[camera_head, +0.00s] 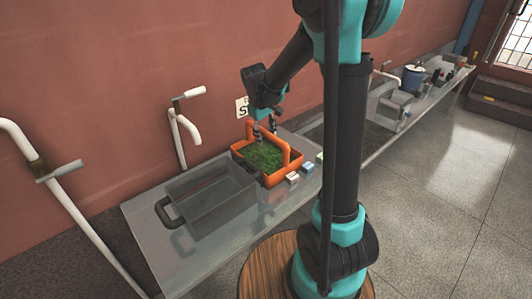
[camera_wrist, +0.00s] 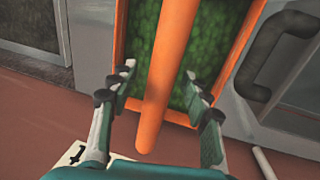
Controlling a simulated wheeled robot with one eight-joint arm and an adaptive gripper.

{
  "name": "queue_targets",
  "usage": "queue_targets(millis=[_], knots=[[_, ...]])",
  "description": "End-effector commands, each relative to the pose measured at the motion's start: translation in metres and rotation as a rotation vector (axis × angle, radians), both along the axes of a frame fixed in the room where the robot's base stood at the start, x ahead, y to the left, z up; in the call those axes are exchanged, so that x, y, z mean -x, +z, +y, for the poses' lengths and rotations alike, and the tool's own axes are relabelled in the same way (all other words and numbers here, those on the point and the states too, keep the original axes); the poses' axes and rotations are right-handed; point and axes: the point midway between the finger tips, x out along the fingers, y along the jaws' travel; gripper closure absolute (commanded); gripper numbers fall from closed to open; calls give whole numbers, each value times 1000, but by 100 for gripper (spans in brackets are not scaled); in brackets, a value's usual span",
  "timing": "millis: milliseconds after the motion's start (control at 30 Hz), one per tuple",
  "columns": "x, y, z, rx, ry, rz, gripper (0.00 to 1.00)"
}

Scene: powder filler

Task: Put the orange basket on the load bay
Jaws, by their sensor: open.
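The orange basket (camera_head: 288,171) stands on a grey metal table in the head view, with green contents inside and an arched handle over it. My gripper (camera_head: 265,130) is above the basket, pointing down near the handle. In the wrist view the basket (camera_wrist: 119,38) lies ahead, and its orange handle (camera_wrist: 165,85) runs between the two open fingers of my gripper (camera_wrist: 160,90). The fingers stand on either side of the handle, apart from it. I cannot identify the load bay with certainty.
A grey bin (camera_head: 213,199) with a black handle stands just left of the basket. White pipes (camera_head: 185,125) rise by the red wall. A long counter (camera_head: 400,120) with containers extends to the far right.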

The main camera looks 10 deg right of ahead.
Motion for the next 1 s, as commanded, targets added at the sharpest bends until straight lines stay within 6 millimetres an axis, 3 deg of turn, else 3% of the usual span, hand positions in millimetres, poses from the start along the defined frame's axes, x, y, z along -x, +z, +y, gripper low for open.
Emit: queue_targets(millis=[200, 600, 1000], knots=[[0, 0, 0, 0, 0, 0, 53], [0, 0, 0, 0, 0, 0, 100], [0, 0, 0, 0, 0, 0, 100]])
